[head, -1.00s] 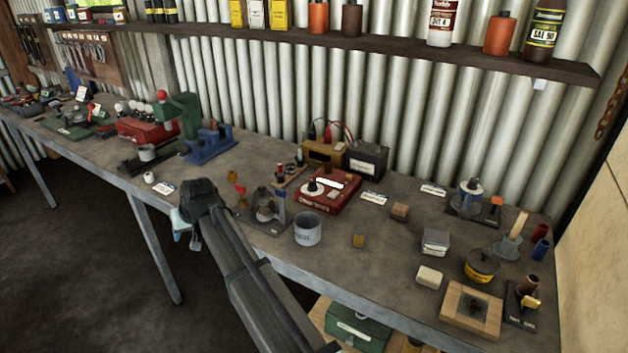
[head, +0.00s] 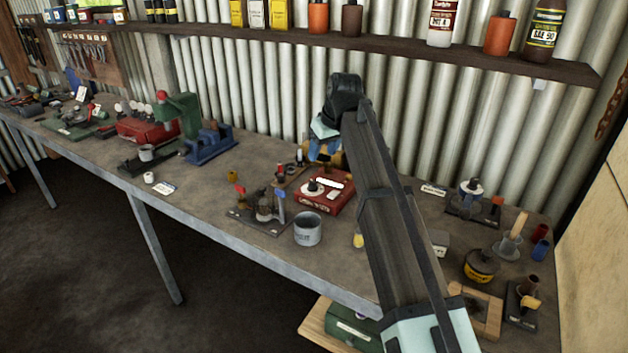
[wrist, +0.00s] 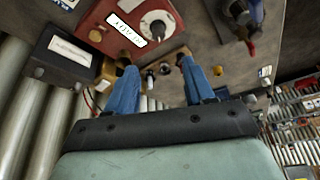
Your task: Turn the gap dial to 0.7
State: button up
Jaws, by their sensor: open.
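A red box (head: 325,190) stands mid-bench with a white label and a round white dial with a dark knob (head: 314,187) on top. The dial also shows in the wrist view (wrist: 158,24), near the top. Its scale is too small to read, and I cannot tell for sure that it is the gap dial. My gripper (head: 322,150) is above the back of the bench, behind the red box. In the wrist view my gripper (wrist: 155,62) has its two blue fingers spread apart with nothing held; the dial is beyond the fingertips, not touched.
A small wooden stand (head: 290,175) with upright posts is left of the red box. A grey cup (head: 307,230) and a small clamp stand (head: 262,210) are in front. The corrugated wall (head: 250,90) and shelf (head: 400,45) rise behind.

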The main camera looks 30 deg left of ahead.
aim_at(313, 182)
jog(key=x, duration=1.3)
jog(key=shift+w+f, duration=0.2)
jog(key=shift+f, duration=0.15)
grip_shut()
